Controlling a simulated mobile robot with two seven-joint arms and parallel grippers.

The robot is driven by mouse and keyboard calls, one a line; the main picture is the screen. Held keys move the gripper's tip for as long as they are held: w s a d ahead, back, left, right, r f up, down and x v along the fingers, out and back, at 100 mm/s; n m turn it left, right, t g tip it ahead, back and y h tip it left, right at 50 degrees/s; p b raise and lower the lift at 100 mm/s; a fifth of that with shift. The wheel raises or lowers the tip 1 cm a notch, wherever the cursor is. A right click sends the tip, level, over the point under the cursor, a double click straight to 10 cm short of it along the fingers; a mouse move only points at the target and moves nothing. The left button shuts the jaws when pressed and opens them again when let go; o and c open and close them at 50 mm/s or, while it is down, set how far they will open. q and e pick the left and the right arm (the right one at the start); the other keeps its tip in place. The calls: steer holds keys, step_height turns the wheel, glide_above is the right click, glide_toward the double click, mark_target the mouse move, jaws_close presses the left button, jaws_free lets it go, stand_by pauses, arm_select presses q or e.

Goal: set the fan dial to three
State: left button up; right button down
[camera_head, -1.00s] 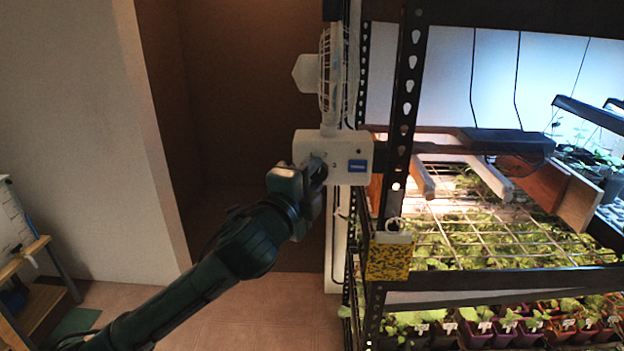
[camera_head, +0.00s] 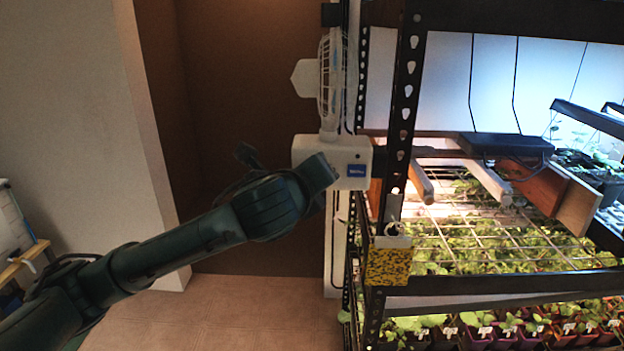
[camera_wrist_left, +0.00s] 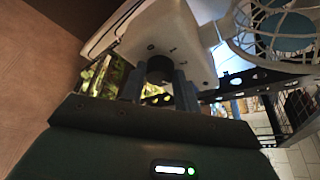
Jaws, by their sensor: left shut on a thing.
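The white fan (camera_head: 330,85) is mounted on the rack post, with its white control box (camera_head: 350,160) below the caged head. My left gripper (camera_head: 318,172) is at the front left of the box, and its arm hides part of that face. In the left wrist view, the dark round dial (camera_wrist_left: 159,68) sits between the fingers of my left gripper (camera_wrist_left: 160,88), which is shut on it. Small dark marks show on the white box (camera_wrist_left: 165,40) around the dial. I cannot read which mark the dial points to. My right gripper is not in view.
The black rack post (camera_head: 403,110) stands just right of the fan box. A yellow speckled block (camera_head: 388,262) hangs on the rack lower down. Seedling trays fill the shelves to the right. The space left of the fan is free.

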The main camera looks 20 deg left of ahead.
arm_select(q)
steer(key=shift+m+y, duration=0.4)
steer(key=shift+m, duration=0.3)
steer(key=o, duration=1)
steer(key=shift+w+d, duration=0.1)
steer(key=shift+c, duration=0.2)
steer(key=b+v, duration=0.1)
steer(key=v, duration=1.2)
steer(key=shift+r, duration=0.35)
steer(key=shift+d+f+g, duration=0.1)
steer(key=shift+g, duration=0.2)
